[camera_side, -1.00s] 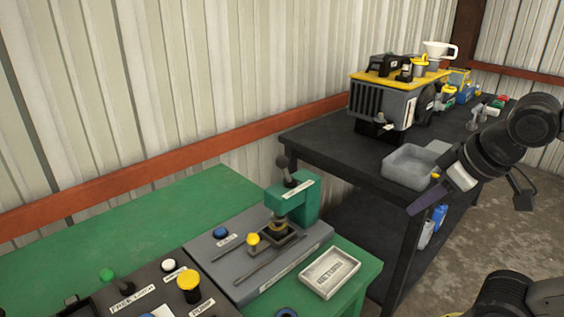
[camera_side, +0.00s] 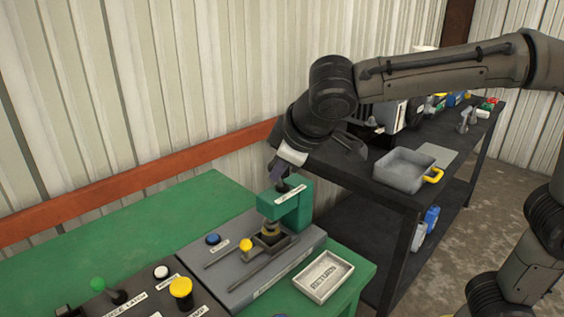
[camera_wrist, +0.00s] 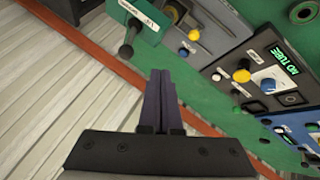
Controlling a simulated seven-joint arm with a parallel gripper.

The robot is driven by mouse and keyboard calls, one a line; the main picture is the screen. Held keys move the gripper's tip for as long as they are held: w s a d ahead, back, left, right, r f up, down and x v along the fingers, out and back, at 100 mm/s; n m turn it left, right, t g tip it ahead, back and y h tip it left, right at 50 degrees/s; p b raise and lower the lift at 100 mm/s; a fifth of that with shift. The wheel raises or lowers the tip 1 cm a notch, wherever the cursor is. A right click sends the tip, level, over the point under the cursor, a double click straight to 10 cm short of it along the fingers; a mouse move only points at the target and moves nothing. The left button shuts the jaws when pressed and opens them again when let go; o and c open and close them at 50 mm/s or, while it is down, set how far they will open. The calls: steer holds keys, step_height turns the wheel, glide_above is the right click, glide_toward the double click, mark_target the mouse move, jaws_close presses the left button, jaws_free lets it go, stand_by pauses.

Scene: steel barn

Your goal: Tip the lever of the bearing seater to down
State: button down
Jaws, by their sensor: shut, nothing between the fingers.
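The bearing seater is a green press (camera_side: 294,205) on a grey base at the right end of the green bench. It also shows at the top of the wrist view (camera_wrist: 150,22). Its dark lever with a black round knob (camera_wrist: 126,50) sticks out from the press in the wrist view. My gripper (camera_side: 279,172) is just above the press, pointing down. In the wrist view its fingers (camera_wrist: 160,74) are shut and empty, and the knob lies up and left of the fingertips, with a gap in the picture.
A white RETURN tray (camera_side: 323,277) sits at right of the seater base. A blue button (camera_side: 213,239) and a yellow knob (camera_side: 246,245) are on the base. A panel with a yellow button (camera_side: 181,288) is at front left. A black table with a grey bin (camera_side: 402,172) stands behind right.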

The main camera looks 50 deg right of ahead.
steer(key=w+d+f, duration=0.4)
steer(key=w, duration=0.2)
steer(key=shift+d+f, duration=0.3)
steer(key=shift+f, duration=0.05)
steer(key=shift+d, duration=0.1)
